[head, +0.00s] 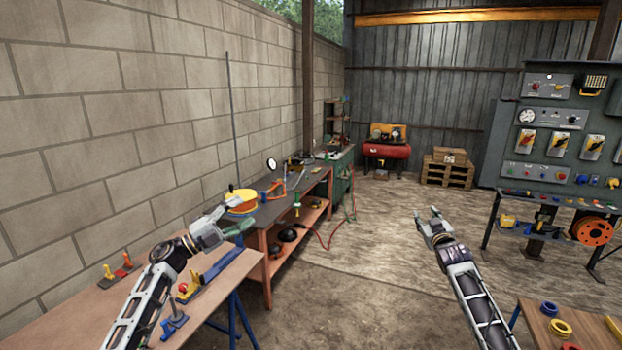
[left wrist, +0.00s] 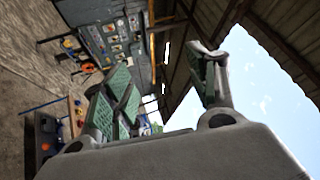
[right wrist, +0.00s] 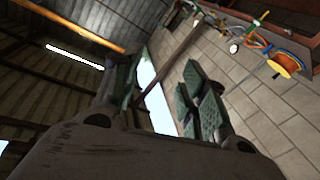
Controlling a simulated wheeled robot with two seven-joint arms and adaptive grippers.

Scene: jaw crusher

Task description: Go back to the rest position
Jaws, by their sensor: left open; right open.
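My left gripper (head: 236,217) is open and empty. In the head view it is above the far edge of the left wooden table, in front of the workbench with the yellow-orange reel. Its green-padded fingers stand apart in the left wrist view (left wrist: 165,95). My right gripper (head: 431,220) is open and empty. It is raised over the open floor in the middle right of the head view. Its green-padded fingers stand apart with nothing between them in the right wrist view (right wrist: 155,90).
The left wooden table (head: 75,322) carries small red, yellow and blue parts. A workbench (head: 268,211) with a yellow-orange reel (head: 241,201) runs along the block wall. A small table (head: 540,330) is at bottom right. A control panel (head: 550,125) stands at right. Concrete floor (head: 370,260) is clear between.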

